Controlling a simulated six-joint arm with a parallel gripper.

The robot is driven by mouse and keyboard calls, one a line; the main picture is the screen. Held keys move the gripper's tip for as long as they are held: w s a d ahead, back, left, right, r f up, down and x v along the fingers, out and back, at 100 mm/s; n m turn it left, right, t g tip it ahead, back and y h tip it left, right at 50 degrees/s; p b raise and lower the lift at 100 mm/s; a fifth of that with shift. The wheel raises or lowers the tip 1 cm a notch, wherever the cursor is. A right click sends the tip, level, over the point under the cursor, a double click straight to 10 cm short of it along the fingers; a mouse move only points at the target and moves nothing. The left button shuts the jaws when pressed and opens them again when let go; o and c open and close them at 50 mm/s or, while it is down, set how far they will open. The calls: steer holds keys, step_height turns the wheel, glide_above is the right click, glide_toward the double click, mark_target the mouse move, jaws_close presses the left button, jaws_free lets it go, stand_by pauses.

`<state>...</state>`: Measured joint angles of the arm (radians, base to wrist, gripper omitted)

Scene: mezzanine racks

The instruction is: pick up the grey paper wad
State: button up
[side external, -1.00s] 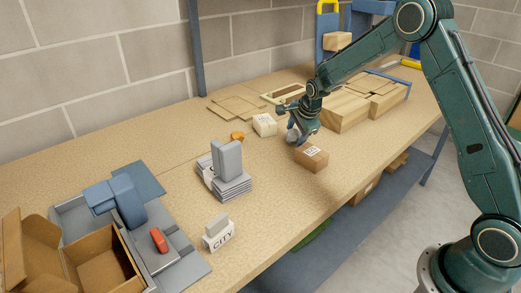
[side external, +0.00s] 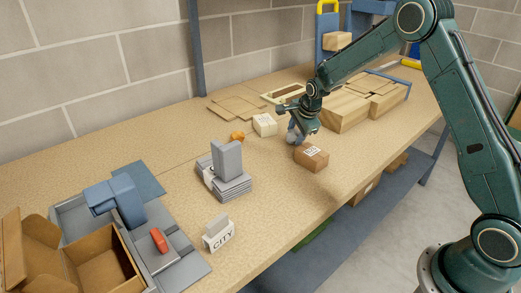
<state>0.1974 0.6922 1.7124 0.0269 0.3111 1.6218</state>
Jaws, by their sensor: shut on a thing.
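The grey paper wad (side external: 292,136) is a small grey lump on the wooden bench, partly hidden by my gripper. My gripper (side external: 295,130) points down at the bench between a white box and a brown labelled box. Its jaws are shut on the wad. The wad is low, at or near the bench top; I cannot tell whether it touches the surface.
A brown labelled box (side external: 311,158) stands close in front of my gripper, and a white box (side external: 264,125) close to its left. An orange item (side external: 237,136) lies further left. Wooden boxes (side external: 344,111) stand behind right. A grey stack (side external: 227,185) stands left; bare bench lies between.

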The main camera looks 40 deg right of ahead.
mark_target(296, 131)
step_height(296, 131, up, 20)
stand_by(0.6)
stand_by(0.6)
